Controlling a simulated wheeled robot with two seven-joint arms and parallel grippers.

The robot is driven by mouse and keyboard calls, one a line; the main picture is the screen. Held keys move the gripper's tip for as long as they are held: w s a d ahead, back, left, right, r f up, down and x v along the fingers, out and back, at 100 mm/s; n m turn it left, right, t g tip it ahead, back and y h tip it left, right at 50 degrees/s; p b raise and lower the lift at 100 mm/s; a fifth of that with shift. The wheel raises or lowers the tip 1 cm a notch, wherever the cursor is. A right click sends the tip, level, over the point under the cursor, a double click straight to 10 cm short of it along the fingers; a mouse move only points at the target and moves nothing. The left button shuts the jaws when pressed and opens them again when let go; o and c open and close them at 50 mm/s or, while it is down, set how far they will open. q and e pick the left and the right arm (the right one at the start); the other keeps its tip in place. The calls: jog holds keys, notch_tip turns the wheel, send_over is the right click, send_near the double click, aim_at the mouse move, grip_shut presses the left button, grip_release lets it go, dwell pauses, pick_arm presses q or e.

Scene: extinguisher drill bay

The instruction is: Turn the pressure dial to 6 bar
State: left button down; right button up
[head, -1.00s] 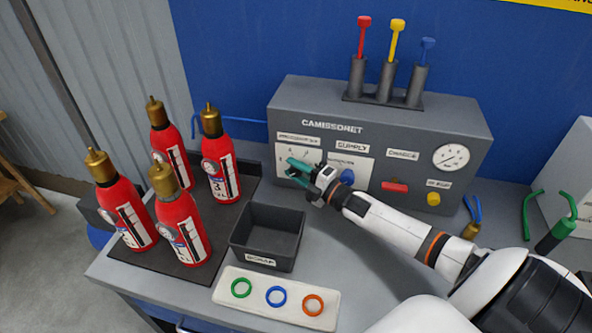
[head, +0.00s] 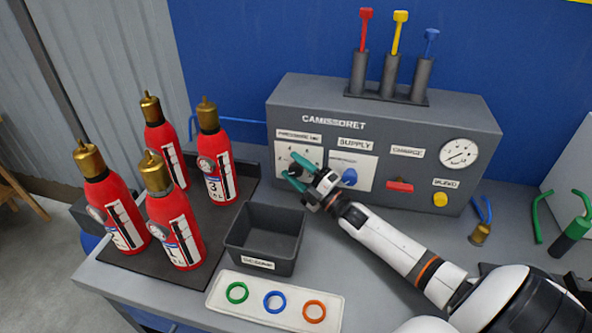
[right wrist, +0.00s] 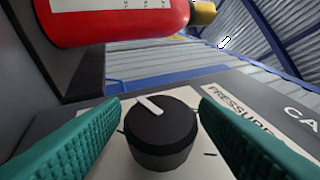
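The pressure dial is a round black knob (right wrist: 162,135) with a white pointer mark, seen in the right wrist view. Its mark points up and slightly left in that view. My right gripper (right wrist: 160,108) is open, with one teal finger on each side of the knob and a visible gap on both sides. In the head view my right gripper (head: 297,175) is at the white pressure plate (head: 284,152) on the left of the grey panel (head: 390,109), and it hides most of the knob. The scale number at the mark cannot be read. My left gripper is not in view.
A blue supply knob (head: 349,176) sits just right of my gripper. A red charge control (head: 400,186), yellow button (head: 440,199) and round gauge (head: 459,153) are further right. A dark bin (head: 265,236) stands below; red extinguishers (head: 178,231) stand at left.

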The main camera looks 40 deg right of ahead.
jog(key=shift+f, duration=0.1)
jog(key=shift+s+d+f, duration=0.1)
jog(key=shift+s+f, duration=0.05)
jog(key=shift+s, duration=0.1)
jog(key=s+d+b, duration=0.1)
jog(key=s+d, duration=0.2)
jog(key=s, duration=0.9)
jog(key=shift+d+b, duration=0.3)
